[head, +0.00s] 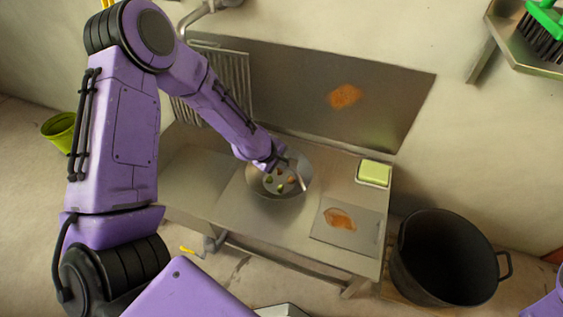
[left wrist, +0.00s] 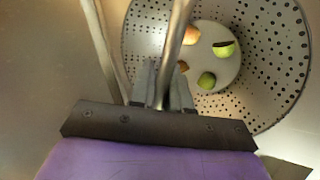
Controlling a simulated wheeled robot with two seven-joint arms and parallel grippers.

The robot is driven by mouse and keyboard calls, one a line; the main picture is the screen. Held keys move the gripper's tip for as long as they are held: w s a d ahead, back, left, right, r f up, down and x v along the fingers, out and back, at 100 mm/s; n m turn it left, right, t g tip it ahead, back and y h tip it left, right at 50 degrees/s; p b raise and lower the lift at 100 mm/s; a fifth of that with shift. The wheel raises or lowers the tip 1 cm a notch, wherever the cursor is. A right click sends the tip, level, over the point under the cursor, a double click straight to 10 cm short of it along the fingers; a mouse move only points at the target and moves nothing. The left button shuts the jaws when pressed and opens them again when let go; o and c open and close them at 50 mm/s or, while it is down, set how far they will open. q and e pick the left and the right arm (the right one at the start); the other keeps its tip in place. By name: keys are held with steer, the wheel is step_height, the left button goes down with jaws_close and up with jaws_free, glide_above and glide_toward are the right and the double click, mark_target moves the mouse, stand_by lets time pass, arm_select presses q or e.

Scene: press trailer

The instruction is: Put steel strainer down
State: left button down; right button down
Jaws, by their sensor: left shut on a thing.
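The steel strainer (head: 301,186) is a round bowl with rows of holes, at the middle of the steel bench in the head view. In the left wrist view the strainer (left wrist: 272,95) fills the upper right, with several green and reddish fruit pieces (left wrist: 207,80) on its bottom. My left gripper (head: 284,164) is at its far side in the head view. In the left wrist view the gripper (left wrist: 164,90) is shut on the strainer's metal handle (left wrist: 178,40). I cannot tell whether the strainer touches the bench. My right gripper is out of view.
The steel bench (head: 225,208) carries a green-yellow block (head: 374,172) at the right and a plate with an orange stain (head: 341,219) in front of it. A drying rack (head: 228,75) is at the back left. A large black pot (head: 440,258) stands right of the bench.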

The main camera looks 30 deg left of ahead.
arm_select(q)
steer(key=c, duration=1.1)
jaws_free()
steer(key=shift+f, duration=0.1)
steer(key=p+v, duration=0.5)
steer(key=v, duration=0.7)
